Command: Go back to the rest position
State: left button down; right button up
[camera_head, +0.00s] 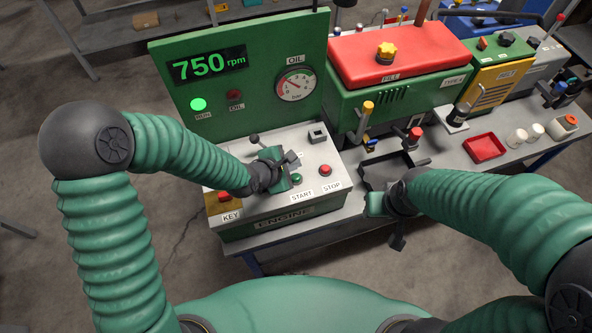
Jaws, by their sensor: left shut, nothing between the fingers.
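My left gripper (291,159) is shut and empty. It is over the white top of the engine control box (262,212), close to the green START button (297,179) and left of the red STOP button (325,170). Whether it touches the box cannot be told. My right gripper (382,208) is at the front edge of the bench, right of the engine box. Its fingers are not clear, so its opening cannot be told. The display (208,64) reads 750 rpm, and the green RUN lamp (198,104) is lit.
A red-topped green tank (395,55) with a yellow knob stands behind. A black frame (375,170) lies beside my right gripper. A red tray (484,148) and small white containers (517,138) are on the bench (440,150) at right. A shelf (110,35) stands at the back left.

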pick_arm(q)
jog(key=shift+r+p, duration=0.35)
jog(key=shift+r, duration=0.3)
jog(key=shift+f, duration=0.1)
pick_arm(e)
jog(key=shift+r, duration=0.65)
pick_arm(q)
jog(key=shift+a, duration=0.1)
jog(key=s+a+r+m+g+y, duration=0.1)
jog(key=s+a+m+g+y, duration=0.1)
jog(key=s+a+m, duration=0.6)
jog(key=s+a+r+m+g+y+b, duration=0.1)
jog(key=s+a+r+m+g+y, duration=0.1)
jog(key=s+a+m, duration=0.6)
jog(key=a+m+y, duration=0.1)
jog(key=a+m, duration=0.2)
jog(key=shift+r+m+g, duration=0.25)
jog(key=shift+m+g, duration=0.15)
pick_arm(e)
jog(key=shift+f, duration=0.6)
pick_arm(q)
jog(key=shift+s, duration=0.1)
